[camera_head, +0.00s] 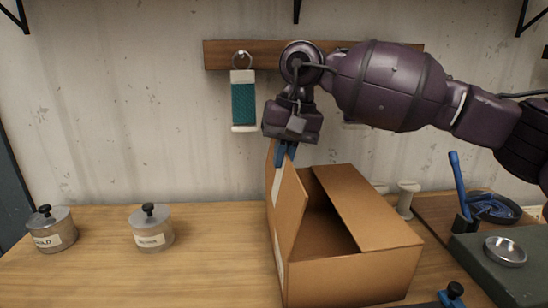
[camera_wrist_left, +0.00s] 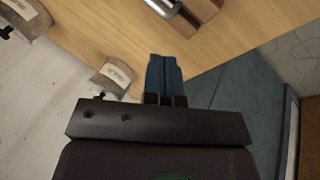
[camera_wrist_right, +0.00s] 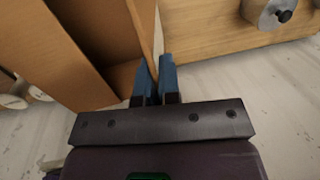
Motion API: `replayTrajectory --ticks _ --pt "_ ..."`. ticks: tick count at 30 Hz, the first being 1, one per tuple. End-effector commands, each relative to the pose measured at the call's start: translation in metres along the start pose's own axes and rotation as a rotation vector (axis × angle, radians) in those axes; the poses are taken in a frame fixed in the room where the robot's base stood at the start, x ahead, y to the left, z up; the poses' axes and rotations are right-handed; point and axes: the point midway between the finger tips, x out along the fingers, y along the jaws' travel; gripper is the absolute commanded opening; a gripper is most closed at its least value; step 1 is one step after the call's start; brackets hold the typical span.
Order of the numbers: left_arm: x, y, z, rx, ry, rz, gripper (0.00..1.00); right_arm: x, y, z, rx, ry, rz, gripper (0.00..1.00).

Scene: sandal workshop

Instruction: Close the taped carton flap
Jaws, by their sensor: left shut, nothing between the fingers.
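The open carton (camera_head: 345,282) stands on the workbench in the head view. Its left flap (camera_head: 289,215) stands up, with pale tape on its left side; another flap (camera_head: 365,208) lies slanted over the right part of the opening. My right gripper (camera_head: 286,150) points down at the upper far edge of the upright flap. In the right wrist view its blue fingers (camera_wrist_right: 157,78) stand slightly apart at the flap edge (camera_wrist_right: 144,25); whether they clamp it is unclear. My left gripper (camera_wrist_left: 164,75) is shut and empty in the left wrist view, away from the carton.
Two labelled lidded tins, one at the far left (camera_head: 53,230) and one nearer the carton (camera_head: 151,229), stand on the bench (camera_head: 215,255). A spool (camera_head: 408,197), a metal dish (camera_head: 505,251) and blue tools crowd the right. The bench left of the carton is mostly clear.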

Motion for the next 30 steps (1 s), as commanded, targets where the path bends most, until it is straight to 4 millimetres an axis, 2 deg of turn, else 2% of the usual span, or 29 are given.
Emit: replayTrajectory --ticks 1,6,15,23,30 --pt "0.006 0.016 -0.006 -0.003 0.006 0.048 0.0 -0.001 0.0 0.0 0.0 0.001 0.0 0.0" --pt "0.025 0.066 -0.019 -0.021 0.006 0.193 0.0 -0.001 0.0 0.0 0.0 0.001 -0.001 0.0" --pt "0.045 0.166 -0.035 -0.037 -0.035 0.437 0.0 -0.001 0.0 0.0 0.0 0.001 0.0 0.0" --pt "0.047 0.261 -0.039 -0.035 -0.11 0.625 0.0 -0.001 0.0 0.0 0.0 0.001 0.0 0.0" --pt "0.038 0.35 -0.031 -0.022 -0.21 0.77 0.0 -0.001 0.0 0.0 0.0 0.001 0.0 0.0"
